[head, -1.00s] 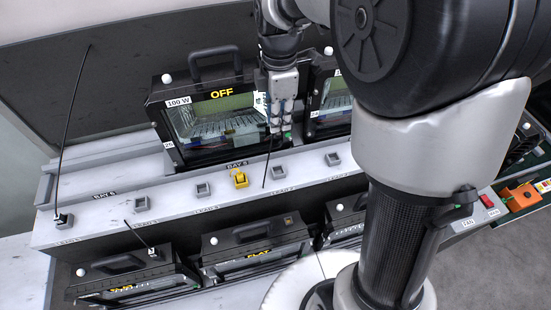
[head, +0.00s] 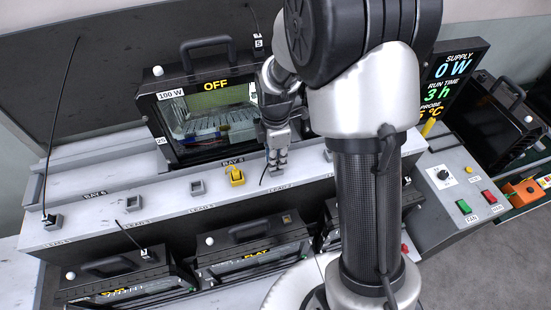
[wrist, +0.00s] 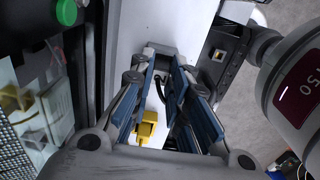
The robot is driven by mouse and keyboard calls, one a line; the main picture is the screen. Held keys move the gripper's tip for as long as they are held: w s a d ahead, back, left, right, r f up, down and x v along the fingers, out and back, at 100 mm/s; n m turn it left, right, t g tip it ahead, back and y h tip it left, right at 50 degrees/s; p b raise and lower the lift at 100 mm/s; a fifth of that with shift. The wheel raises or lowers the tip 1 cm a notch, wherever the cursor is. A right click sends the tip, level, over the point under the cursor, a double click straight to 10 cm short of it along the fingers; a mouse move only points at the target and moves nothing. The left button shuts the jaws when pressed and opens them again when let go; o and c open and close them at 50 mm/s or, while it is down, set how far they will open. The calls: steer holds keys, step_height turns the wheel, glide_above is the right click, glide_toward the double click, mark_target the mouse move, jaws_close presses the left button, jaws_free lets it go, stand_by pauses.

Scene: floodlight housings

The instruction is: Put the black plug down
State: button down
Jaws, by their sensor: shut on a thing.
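My gripper (head: 277,168) is pointing down at the pale ledge, just right of the yellow plug (head: 236,176). In the wrist view its blue-padded fingers (wrist: 172,68) are shut on the black plug, which is mostly hidden between them. A thin black cable (wrist: 160,88) curves out between the fingers and also hangs beside the gripper in the head view (head: 264,174). The socket under the gripper is hidden, so I cannot tell whether the plug touches it. The yellow plug also shows in the wrist view (wrist: 147,128).
Empty grey sockets (head: 197,188) (head: 134,202) line the ledge (head: 100,222). The floodlight housing marked OFF (head: 205,110) stands close behind my gripper. Other housings (head: 252,245) sit below the ledge. A control panel (head: 455,185) with buttons is at the right.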

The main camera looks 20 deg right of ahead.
steer(key=shift+f, duration=0.3)
steer(key=shift+r, duration=0.1)
steer(key=c, duration=2)
jaws_free()
steer(key=shift+f, duration=0.2)
steer(key=o, duration=0.5)
steer(key=shift+c, duration=0.2)
steer(key=shift+r, duration=0.1)
